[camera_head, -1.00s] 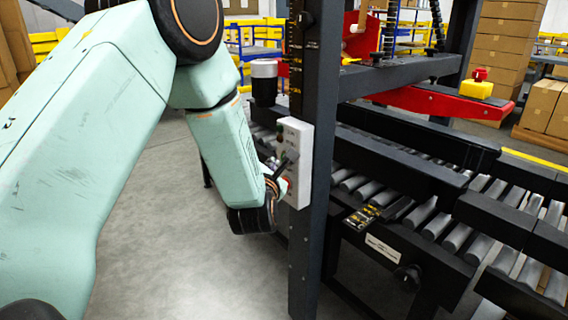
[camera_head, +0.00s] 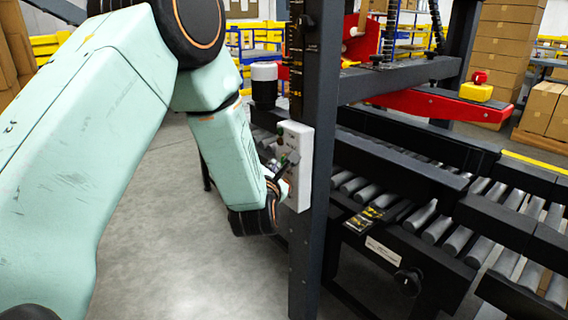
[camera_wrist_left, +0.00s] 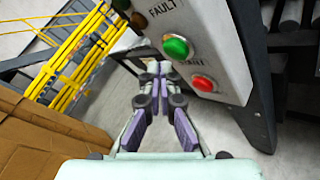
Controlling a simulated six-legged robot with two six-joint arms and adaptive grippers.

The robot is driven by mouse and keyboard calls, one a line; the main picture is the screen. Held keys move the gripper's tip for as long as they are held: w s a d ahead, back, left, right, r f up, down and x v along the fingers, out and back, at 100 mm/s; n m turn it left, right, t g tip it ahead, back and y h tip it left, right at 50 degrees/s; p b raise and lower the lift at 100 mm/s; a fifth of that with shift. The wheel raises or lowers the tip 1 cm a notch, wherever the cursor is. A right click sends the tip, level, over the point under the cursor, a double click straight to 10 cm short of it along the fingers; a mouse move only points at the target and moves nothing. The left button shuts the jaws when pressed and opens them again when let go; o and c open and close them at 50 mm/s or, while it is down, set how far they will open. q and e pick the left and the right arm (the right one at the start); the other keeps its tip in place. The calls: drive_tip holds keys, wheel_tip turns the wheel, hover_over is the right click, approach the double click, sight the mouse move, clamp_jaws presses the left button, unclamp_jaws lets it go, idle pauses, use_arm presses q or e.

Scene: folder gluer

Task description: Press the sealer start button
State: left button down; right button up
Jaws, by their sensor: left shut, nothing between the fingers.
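A pale control box (camera_head: 301,170) is mounted on the dark upright post of the machine. In the head view, the left gripper (camera_head: 284,166) overlaps the box's front. My right gripper is not in view.
The dark post (camera_head: 316,120) stands right beside the box. A roller conveyor (camera_head: 440,225) lies to the right. A red-and-yellow emergency stop (camera_head: 477,88) sits on a red arm. Bare floor (camera_head: 180,220) is open at the left. Cardboard boxes (camera_wrist_left: 40,125) show in the wrist view.

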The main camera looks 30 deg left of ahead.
use_arm(q)
drive_tip(key=shift+w, duration=0.1)
idle(0.4)
drive_tip(key=shift+w+d, duration=0.15)
drive_tip(key=shift+w, duration=0.2)
drive_tip(key=shift+w+d+b, duration=0.1)
drive_tip(key=shift+w+b, duration=0.1)
drive_tip(key=shift+b, duration=0.1)
idle(0.5)
drive_tip(key=shift+s+a, duration=0.25)
drive_tip(key=shift+s, duration=0.4)
drive_tip(key=s+a, duration=0.2)
drive_tip(key=s, duration=0.3)
drive_tip(key=shift+s+a+p, duration=0.15)
drive_tip(key=shift+s+p, duration=0.15)
drive_tip(key=shift+p, duration=0.05)
idle(0.9)
